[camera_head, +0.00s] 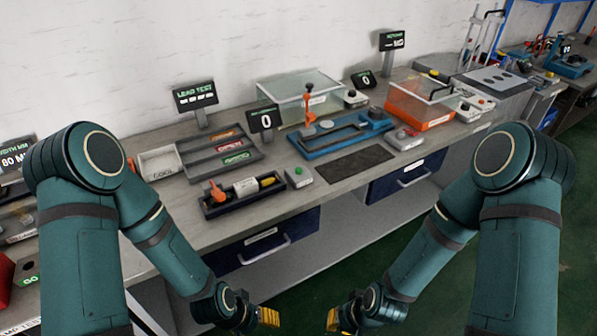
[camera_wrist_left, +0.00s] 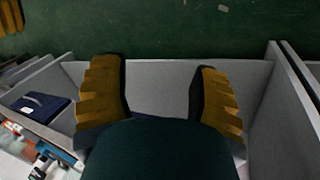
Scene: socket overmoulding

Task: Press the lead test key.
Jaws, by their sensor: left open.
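A dark display reading "LEAD TEST" (camera_head: 195,97) stands at the back of the bench.
The dark tray (camera_head: 213,211) holds an orange-handled tool. Other button boxes stand by the clear bin (camera_head: 357,99) and the blue fixture (camera_head: 404,141). A black mat (camera_head: 354,165) lies flat. Drawers with handles (camera_head: 264,250) sit under the bench edge.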

